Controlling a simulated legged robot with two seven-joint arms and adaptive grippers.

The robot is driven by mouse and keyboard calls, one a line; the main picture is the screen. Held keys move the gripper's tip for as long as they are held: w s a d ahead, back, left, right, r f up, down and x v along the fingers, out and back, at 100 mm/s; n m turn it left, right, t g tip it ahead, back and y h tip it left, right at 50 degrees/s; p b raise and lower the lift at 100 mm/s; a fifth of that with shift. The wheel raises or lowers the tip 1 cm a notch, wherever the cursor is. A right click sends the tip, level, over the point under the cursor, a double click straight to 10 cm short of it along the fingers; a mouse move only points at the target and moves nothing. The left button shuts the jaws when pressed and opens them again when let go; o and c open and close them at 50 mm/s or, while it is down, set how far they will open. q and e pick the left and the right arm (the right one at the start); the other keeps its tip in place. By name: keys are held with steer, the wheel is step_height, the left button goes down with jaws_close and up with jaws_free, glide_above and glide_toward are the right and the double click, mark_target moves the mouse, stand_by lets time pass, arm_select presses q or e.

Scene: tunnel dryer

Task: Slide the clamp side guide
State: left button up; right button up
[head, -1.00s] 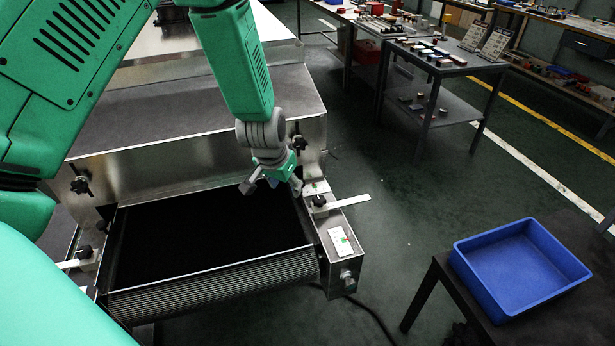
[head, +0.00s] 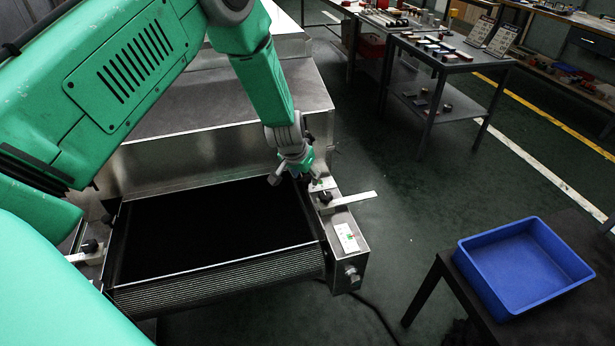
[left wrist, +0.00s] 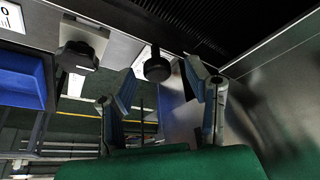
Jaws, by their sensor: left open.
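A side guide clamp with a black knob (head: 325,197) and a pale flat bar (head: 352,199) sits on the right rail of the dryer's black belt. A similar clamp (head: 90,247) is on the left rail. My left gripper (head: 292,180) is open, pointing down above the belt's far right corner, left of and behind the right clamp. In the left wrist view its fingers (left wrist: 160,78) are spread, with a round black knob (left wrist: 157,66) showing between them; contact cannot be told. A lobed black knob (left wrist: 76,55) shows left of the fingers. My right gripper is not in view.
The steel dryer hood (head: 225,150) rises behind the belt (head: 215,225). A control box with a white label (head: 346,237) is on the right rail. A blue bin (head: 520,268) stands on a dark table at lower right. Open floor lies between.

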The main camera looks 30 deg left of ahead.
arm_select(q)
steer(key=shift+w+a+f, duration=0.15)
steer(key=shift+a+f, duration=0.25)
steer(key=shift+f, duration=0.2)
steer(key=shift+d+r, duration=0.15)
steer(key=shift+d, duration=0.7)
jaws_close()
steer(key=shift+a, duration=0.3)
steer(key=s+a, duration=0.3)
steer(key=s+a+p, duration=0.1)
steer(key=s+a, duration=0.2)
steer(key=s, duration=0.1)
steer(key=shift+s+a, duration=0.35)
steer(key=shift+a, duration=0.05)
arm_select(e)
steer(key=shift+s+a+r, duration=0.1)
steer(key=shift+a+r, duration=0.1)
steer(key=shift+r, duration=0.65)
arm_select(q)
jaws_free()
steer(key=shift+w+d, duration=0.1)
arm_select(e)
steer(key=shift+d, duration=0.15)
